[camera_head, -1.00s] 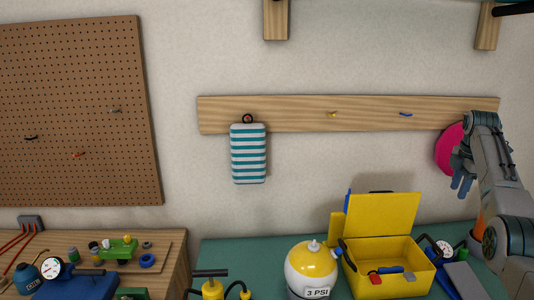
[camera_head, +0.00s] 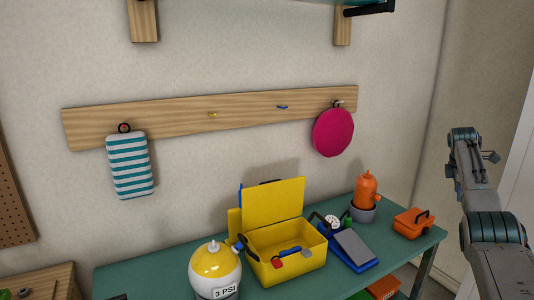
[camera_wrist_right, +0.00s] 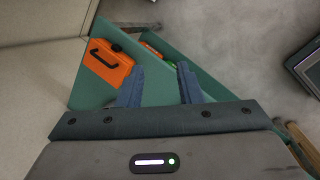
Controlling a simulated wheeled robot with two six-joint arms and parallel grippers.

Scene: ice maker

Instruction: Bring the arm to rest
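My right arm stands at the right of the head view, with its wrist (camera_head: 470,150) raised to the right of the green table and clear of everything on it. In the right wrist view my right gripper (camera_wrist_right: 160,80) has its two blue fingers apart, with nothing between them. The table corner (camera_wrist_right: 150,90) lies below and beyond the fingers. My left arm and left gripper are not in view.
The green table (camera_head: 130,275) carries an open yellow toolbox (camera_head: 285,240), a white and yellow tank (camera_head: 214,270), an orange bottle (camera_head: 366,190) and an orange case (camera_head: 413,224). A pink round item (camera_head: 333,131) and a striped item (camera_head: 129,165) hang from the wooden rail (camera_head: 240,115).

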